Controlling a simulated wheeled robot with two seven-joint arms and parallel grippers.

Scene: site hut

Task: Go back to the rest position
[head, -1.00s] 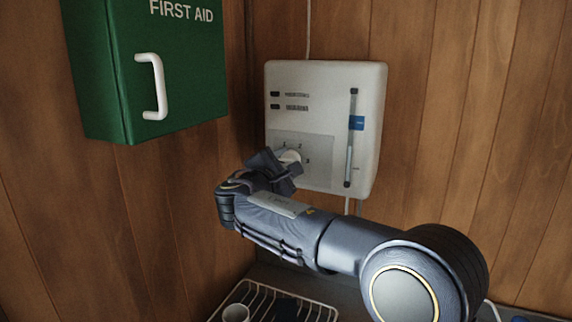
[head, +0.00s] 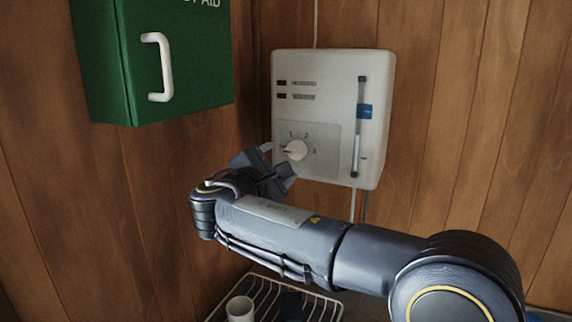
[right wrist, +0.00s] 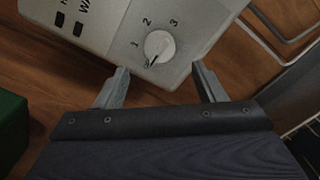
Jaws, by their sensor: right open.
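My right gripper (head: 271,166) is open and empty, just to the lower left of a white wall unit (head: 325,68). A round white dial (head: 296,149) with numbers around it sits on the unit's front. In the right wrist view, the two fingers (right wrist: 160,86) are spread apart below the dial (right wrist: 159,46), with nothing between them. The dial's pointer is turned to the lower left, away from the numbers 1, 2 and 3. My left gripper is not in view.
A green first aid box (head: 175,70) with a white handle hangs at the upper left. A wire rack (head: 262,290) with a white cup (head: 240,309) is below my right arm. Wood-panelled walls stand behind. A sight tube with a blue marker (head: 365,111) is on the unit.

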